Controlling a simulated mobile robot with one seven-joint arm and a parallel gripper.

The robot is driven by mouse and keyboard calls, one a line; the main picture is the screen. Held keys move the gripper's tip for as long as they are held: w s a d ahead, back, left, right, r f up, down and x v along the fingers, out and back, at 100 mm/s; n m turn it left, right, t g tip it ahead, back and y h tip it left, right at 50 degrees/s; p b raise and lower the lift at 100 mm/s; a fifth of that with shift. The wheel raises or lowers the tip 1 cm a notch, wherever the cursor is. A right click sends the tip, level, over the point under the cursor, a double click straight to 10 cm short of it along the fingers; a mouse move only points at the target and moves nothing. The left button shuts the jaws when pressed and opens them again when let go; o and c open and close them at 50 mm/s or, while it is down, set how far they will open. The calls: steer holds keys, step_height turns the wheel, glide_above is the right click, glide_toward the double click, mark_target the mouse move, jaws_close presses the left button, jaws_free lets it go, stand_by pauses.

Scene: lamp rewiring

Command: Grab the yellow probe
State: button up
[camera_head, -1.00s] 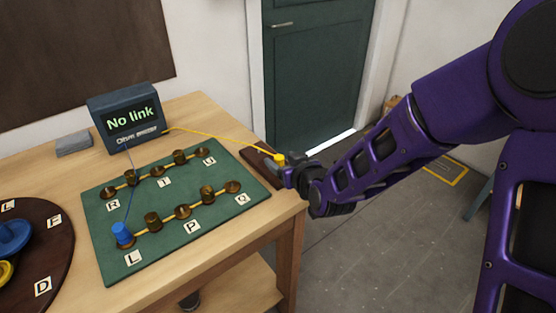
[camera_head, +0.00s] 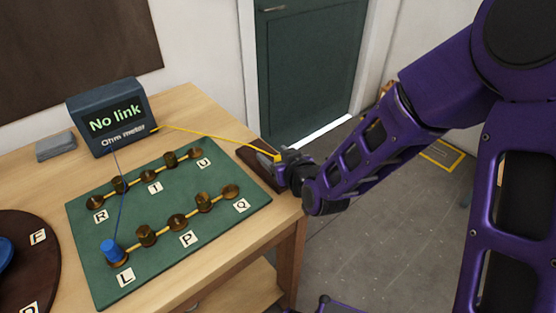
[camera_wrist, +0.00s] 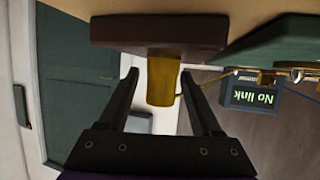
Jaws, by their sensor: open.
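The yellow probe (camera_wrist: 162,82) stands on a dark brown block (camera_wrist: 158,32) in the wrist view. My gripper (camera_wrist: 161,78) is open, with one finger on each side of the probe and a visible gap to each. In the head view my gripper (camera_head: 284,160) is at the table's right edge, by the brown block (camera_head: 257,164), and mostly covers the probe. A yellow wire (camera_head: 215,139) runs from the probe to the ohm meter (camera_head: 112,117), whose screen reads "No link". The blue probe (camera_head: 111,251) stands on the post by label L on the green board.
The green board (camera_head: 150,262) carries several brass posts and letter labels. A dark round tray (camera_head: 42,275) is at the lower left and a grey block (camera_head: 55,146) lies left of the meter. Open floor (camera_head: 390,240) lies right of the table.

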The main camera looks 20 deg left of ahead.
steer(key=shift+c, duration=0.2)
jaws_close()
